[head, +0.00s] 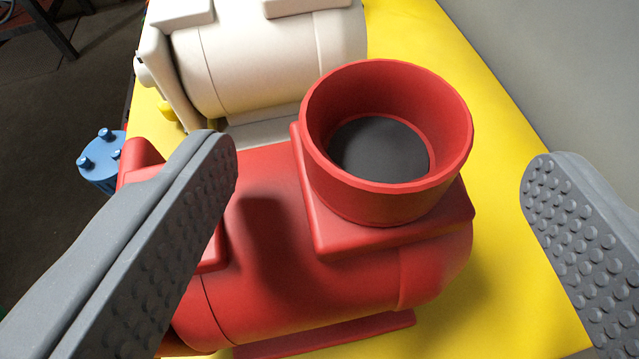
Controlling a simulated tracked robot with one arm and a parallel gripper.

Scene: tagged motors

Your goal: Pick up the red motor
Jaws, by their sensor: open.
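The red motor (290,265) lies on its side on a yellow surface, close below the camera. A wide red cup-shaped collar (330,165) with a dark inside rises from its upper right. My gripper (380,175) is open and empty, with its fingers spread to either side of the collar. The left finger overlaps the motor's left part in the picture and hides some of it. The right finger is over the yellow surface, apart from the motor. I cannot tell whether the left finger touches the motor.
A white motor (255,60) stands just behind the red one. A blue part with pegs (100,165) shows at the left. The yellow surface (480,110) is bare on the right, beside a grey wall (570,60). Dark floor (50,110) lies to the left.

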